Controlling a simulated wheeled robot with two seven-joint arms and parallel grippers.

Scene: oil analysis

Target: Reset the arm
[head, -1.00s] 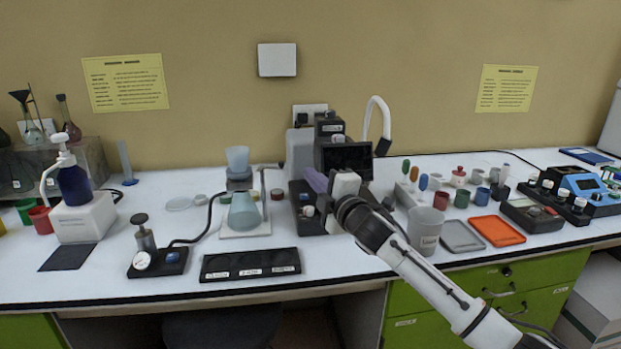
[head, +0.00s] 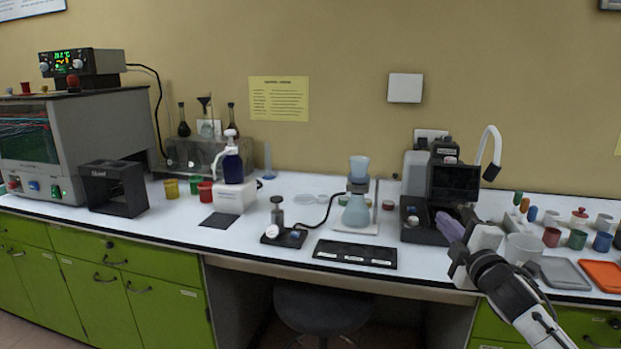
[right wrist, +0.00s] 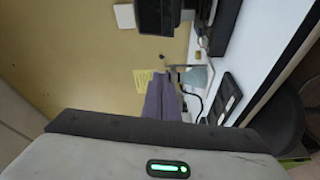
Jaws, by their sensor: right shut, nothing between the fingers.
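My right gripper (head: 449,226) comes in from the lower right in the head view. Its purple fingers are shut and empty, just in front of the black instrument with a screen (head: 455,183). In the right wrist view the closed purple fingers (right wrist: 162,100) lie together with nothing between them. The flask setup (head: 357,212) stands to the left of the fingers, apart from them. My left gripper is in neither view.
A black labelled strip (head: 355,253) lies at the front edge. A large oven (head: 50,140) stands far left. The wall behind is close.

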